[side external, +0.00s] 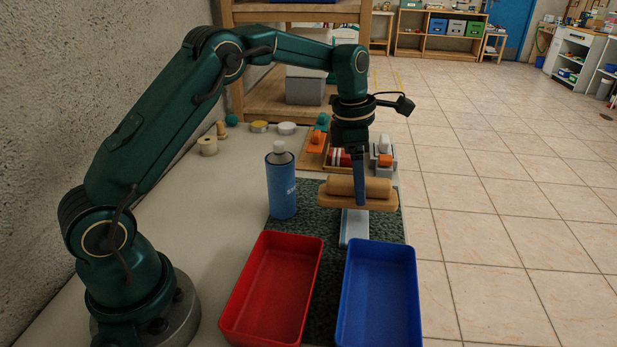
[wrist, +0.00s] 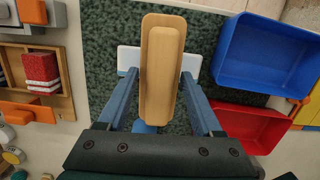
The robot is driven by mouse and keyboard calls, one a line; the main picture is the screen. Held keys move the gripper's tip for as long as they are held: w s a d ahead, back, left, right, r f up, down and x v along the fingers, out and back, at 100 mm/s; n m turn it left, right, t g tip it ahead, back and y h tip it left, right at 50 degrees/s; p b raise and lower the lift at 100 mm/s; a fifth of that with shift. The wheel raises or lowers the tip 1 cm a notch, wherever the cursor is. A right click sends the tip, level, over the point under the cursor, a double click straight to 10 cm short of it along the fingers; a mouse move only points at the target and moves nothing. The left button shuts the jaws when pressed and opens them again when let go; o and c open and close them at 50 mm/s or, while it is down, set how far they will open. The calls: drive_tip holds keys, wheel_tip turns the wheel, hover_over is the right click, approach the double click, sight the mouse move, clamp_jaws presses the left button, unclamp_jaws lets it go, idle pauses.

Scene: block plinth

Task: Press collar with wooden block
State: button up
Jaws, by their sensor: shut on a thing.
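The wooden block (side external: 336,200), a tan board with a thicker rounded part on top, is held level over the dark mat in the side view. It also shows lengthwise in the wrist view (wrist: 162,62). My gripper (side external: 360,198) points down with its blue fingers on either side of the block, shut on it. A white and blue piece (side external: 354,228) stands below the block; its white end shows behind the block in the wrist view (wrist: 128,58). I cannot tell whether the block touches it. I cannot make out the collar; the block and fingers hide what is directly beneath.
A red bin (side external: 270,290) and a blue bin (side external: 380,295) stand in front on the table. A blue spray can (side external: 281,185) stands left of the block. Wooden trays with small items (side external: 315,150) lie behind. The table's right edge is close by.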

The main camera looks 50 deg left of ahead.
drive_tip(key=shift+f, duration=2.05)
drive_tip(key=shift+s+f, duration=0.15)
drive_tip(key=shift+f, duration=0.05)
idle(2.0)
drive_tip(key=shift+r, duration=4.15)
